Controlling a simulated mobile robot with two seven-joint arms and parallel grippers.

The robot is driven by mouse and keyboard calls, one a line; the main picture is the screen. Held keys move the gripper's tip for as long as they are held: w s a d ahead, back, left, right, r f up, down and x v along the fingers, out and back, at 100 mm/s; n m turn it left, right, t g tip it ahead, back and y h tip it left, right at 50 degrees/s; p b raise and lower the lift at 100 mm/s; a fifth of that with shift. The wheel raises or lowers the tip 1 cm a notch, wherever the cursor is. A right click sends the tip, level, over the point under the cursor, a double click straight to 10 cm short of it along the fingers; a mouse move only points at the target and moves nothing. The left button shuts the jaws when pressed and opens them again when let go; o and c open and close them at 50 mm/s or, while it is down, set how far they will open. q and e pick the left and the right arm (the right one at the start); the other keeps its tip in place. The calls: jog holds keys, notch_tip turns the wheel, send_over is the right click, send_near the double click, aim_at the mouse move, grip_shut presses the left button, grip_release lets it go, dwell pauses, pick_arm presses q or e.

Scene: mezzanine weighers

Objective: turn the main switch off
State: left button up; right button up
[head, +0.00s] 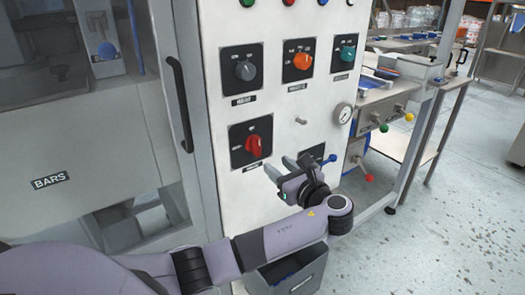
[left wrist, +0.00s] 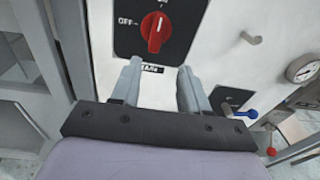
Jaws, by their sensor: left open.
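A red rotary knob (head: 253,146) sits on a black square plate on the white panel, left of my left gripper's fingers. In the left wrist view the red knob (left wrist: 155,32) has its white mark upright, and "OFF" (left wrist: 125,22) is printed left of it. The label below the plate is too small and partly covered to read surely. My left gripper (head: 279,168) is open and empty. In the left wrist view its two fingers (left wrist: 159,73) stand apart, below the knob, and do not touch it.
Grey (head: 245,71), orange (head: 302,61) and teal (head: 347,53) knobs sit above. A metal peg (head: 300,121) and a gauge (head: 343,113) are to the right. A blue-tipped lever (head: 331,159) is close beside my gripper. A cabinet handle (head: 180,105) stands out left.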

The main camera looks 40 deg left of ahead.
aim_at(259, 144)
pick_arm(q)
jog(key=shift+g+y, duration=0.5)
jog(key=shift+y, duration=0.1)
jog(key=shift+w+a+r, duration=0.4)
jog(key=shift+a+r, duration=0.05)
jog(key=shift+a, duration=0.75)
jog(key=shift+w+a+r, duration=0.35)
jog(key=shift+a+r, duration=0.05)
jog(key=shift+a, duration=0.8)
jog(key=shift+w+a+r, duration=0.4)
jog(key=shift+a+r, duration=0.05)
jog(key=shift+a, duration=0.75)
grip_shut()
